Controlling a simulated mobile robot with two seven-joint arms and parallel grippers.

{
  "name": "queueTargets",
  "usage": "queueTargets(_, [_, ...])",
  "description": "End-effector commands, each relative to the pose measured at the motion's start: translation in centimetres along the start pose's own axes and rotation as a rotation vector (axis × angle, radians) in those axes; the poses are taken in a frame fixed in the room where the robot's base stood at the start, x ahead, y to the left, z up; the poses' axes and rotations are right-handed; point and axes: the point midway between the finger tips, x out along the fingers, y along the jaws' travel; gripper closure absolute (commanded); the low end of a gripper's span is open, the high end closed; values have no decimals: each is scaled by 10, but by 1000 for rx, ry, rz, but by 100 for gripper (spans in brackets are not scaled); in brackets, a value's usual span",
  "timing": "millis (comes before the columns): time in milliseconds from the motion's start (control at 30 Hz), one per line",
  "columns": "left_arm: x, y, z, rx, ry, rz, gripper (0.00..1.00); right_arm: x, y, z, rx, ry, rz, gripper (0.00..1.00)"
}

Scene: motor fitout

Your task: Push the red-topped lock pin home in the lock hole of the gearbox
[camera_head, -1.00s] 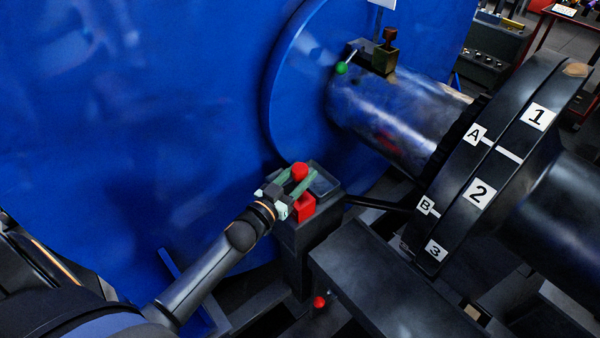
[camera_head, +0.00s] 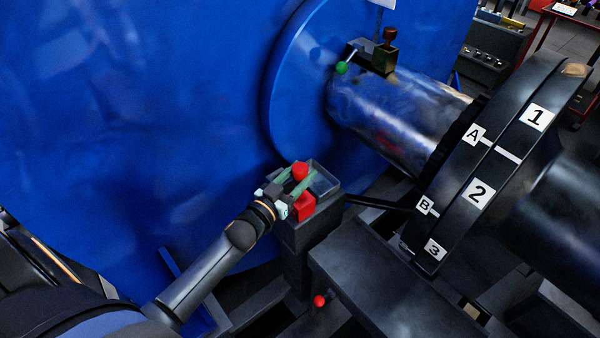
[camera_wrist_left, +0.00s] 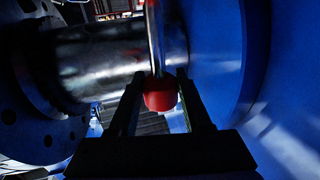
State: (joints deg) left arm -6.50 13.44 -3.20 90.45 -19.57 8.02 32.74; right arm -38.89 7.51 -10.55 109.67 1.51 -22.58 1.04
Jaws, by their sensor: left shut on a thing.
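The lock pin's red top (camera_head: 300,170) shows between the pale green fingers of my left gripper (camera_head: 299,180), over a dark pedestal. In the left wrist view the red top (camera_wrist_left: 160,94) sits between the two dark fingers (camera_wrist_left: 160,88), with a bright metal shank (camera_wrist_left: 154,38) running away from it. My left gripper is shut on the lock pin. The pin's lower end is hidden in the head view, and I cannot make out the lock hole. My right gripper is not in view.
The pedestal has a shallow tray top (camera_head: 324,180) and a red block (camera_head: 305,206) beside the fingers. A large blue housing (camera_head: 150,120) stands behind. A metal shaft (camera_head: 400,110) leads to a black coupling with labels (camera_head: 500,160). A red knob (camera_head: 319,301) sits low in front.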

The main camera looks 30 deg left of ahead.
Motion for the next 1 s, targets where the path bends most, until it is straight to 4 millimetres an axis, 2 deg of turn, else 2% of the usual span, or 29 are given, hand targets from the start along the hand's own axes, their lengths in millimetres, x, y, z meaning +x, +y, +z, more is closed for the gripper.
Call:
queueTargets(600, [0, 0, -1, 0, 2, 0, 100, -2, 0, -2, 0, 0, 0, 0])
queueTargets(1000, [0, 0, 8, 0, 2, 0, 100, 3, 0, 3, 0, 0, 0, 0])
